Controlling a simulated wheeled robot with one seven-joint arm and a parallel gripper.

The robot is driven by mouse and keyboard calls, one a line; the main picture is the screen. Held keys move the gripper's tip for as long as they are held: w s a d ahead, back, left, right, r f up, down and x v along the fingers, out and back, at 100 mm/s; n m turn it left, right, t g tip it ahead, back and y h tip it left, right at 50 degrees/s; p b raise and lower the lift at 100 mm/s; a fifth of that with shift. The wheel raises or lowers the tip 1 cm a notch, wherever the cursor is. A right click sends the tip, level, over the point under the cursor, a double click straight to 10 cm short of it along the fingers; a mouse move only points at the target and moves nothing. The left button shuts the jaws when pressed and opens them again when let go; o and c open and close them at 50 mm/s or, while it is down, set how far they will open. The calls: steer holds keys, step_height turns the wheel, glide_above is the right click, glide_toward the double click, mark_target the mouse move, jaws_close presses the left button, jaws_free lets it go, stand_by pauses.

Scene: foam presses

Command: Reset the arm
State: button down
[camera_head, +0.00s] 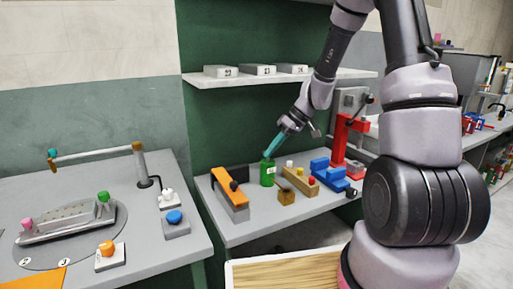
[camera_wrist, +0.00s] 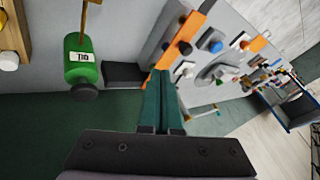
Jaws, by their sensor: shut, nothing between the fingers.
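My arm reaches down from the upper right in the head view, bent over the middle table. My gripper (camera_head: 266,156) has teal fingers that are shut and empty. Its tips are close to the top of a green bottle (camera_head: 267,172) on that table; I cannot tell from this view whether they touch. In the wrist view the shut fingers (camera_wrist: 162,85) point away from the camera, and the green bottle (camera_wrist: 82,62), labelled "OIL" with a dark cap, is to their left, apart from them.
An orange and grey block (camera_head: 230,194), a wooden block (camera_head: 286,196), a blue device (camera_head: 328,173) and a red press (camera_head: 343,140) stand on the middle table. A shelf (camera_head: 280,79) with white boxes hangs above. The left table (camera_head: 190,250) holds a lever and buttons.

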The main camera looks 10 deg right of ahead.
steer(key=s+d+r+m+t+h, duration=0.2)
steer(key=s+r+m, duration=0.4)
steer(key=s+r, duration=0.4)
steer(key=s+d+r+m+t+h, duration=0.3)
steer(key=s+r, duration=0.8)
steer(key=r, duration=0.4)
steer(key=shift+d+m+t, duration=0.7)
steer(key=shift+d+m, duration=0.7)
steer(key=shift+d, duration=0.15)
steer(key=shift+r, duration=0.1)
